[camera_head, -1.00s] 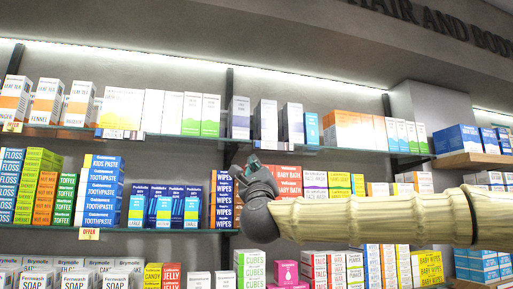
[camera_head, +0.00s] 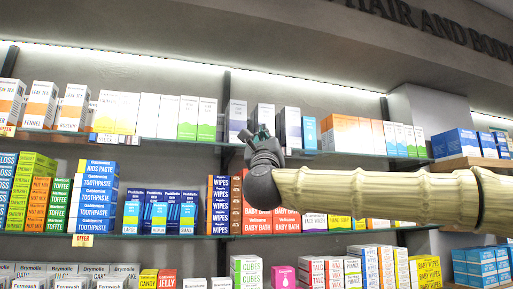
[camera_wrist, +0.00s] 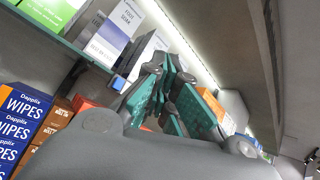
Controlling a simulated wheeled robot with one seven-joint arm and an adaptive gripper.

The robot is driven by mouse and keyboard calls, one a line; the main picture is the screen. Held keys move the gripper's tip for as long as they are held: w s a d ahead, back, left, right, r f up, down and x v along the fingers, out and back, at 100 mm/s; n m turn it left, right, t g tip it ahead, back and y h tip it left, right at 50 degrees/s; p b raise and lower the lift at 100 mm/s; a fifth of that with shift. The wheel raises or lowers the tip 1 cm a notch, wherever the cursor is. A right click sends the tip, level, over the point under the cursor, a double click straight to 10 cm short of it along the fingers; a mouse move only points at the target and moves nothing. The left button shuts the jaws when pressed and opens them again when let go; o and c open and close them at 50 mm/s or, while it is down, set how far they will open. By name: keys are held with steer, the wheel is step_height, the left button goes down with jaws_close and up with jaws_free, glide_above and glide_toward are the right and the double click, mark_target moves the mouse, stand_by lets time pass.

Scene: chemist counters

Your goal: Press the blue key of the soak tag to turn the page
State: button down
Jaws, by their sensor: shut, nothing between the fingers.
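My gripper (camera_head: 262,132) is shut and empty, with teal finger pads. In the head view it overlaps the upper shelf's front edge, below the lavender-and-white boxes (camera_head: 290,128). It also fills the middle of the wrist view (camera_wrist: 165,100), pointing up towards that shelf. A box lettered with what looks like "SOAK" (camera_wrist: 118,35) stands on the shelf there, left of the fingers. Whether the fingertips touch anything cannot be told.
The upper glass shelf (camera_head: 180,141) carries several boxes along its length. Blue Wipes boxes (camera_head: 219,205) stand on the shelf below; they are also at the wrist view's left edge (camera_wrist: 22,125). A white shelf label (camera_head: 105,139) and an orange offer tag (camera_head: 82,240) are further left.

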steer(key=w+a+p, duration=0.2)
steer(key=w+p, duration=0.1)
steer(key=w, duration=0.4)
steer(key=shift+w+a, duration=0.15)
steer(key=shift+w, duration=0.05)
steer(key=shift+w+a+f, duration=0.1)
stand_by(1.4)
steer(key=shift+w+a+b, duration=0.15)
steer(key=shift+w+b, duration=0.1)
steer(key=shift+b, duration=0.05)
steer(key=shift+w+a, duration=0.1)
steer(key=shift+w, duration=0.3)
stand_by(1.1)
steer(key=shift+s, duration=0.1)
steer(key=shift+s+d+b, duration=0.3)
steer(key=shift+s+b, duration=0.45)
steer(key=shift+b, duration=0.3)
